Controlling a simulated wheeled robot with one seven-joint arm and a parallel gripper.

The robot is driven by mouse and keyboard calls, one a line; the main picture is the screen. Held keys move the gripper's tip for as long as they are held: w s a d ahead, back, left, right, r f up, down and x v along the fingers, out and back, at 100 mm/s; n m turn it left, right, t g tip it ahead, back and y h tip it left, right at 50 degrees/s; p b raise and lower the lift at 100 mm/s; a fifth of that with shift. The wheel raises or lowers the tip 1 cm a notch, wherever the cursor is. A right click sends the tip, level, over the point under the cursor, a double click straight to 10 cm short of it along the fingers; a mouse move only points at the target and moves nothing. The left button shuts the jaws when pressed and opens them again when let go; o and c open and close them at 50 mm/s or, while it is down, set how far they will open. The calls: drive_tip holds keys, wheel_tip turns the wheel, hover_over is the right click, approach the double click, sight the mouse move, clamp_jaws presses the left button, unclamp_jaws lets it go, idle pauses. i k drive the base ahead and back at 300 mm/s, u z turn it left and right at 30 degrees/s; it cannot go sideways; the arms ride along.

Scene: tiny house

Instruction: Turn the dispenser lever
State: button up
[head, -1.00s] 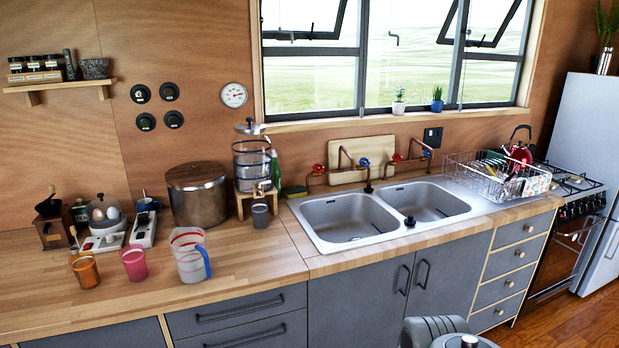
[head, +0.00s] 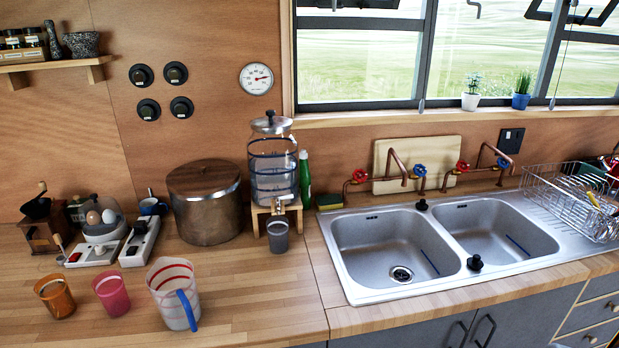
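A dark grey cup (head: 278,236) stands upright on the counter below the tap. My gripper is not in view.
A metal pot (head: 205,203) stands close left of the dispenser, and a green bottle (head: 304,180) close right. A measuring jug (head: 173,293), a pink cup (head: 111,292) and an orange cup (head: 55,296) stand in front. A double sink (head: 395,245) lies right. Counter before the grey cup is clear.

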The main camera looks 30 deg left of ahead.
sight(277, 199)
drive_tip(key=u, duration=0.7)
drive_tip(key=i, duration=0.85)
drive_tip(key=u, duration=0.9)
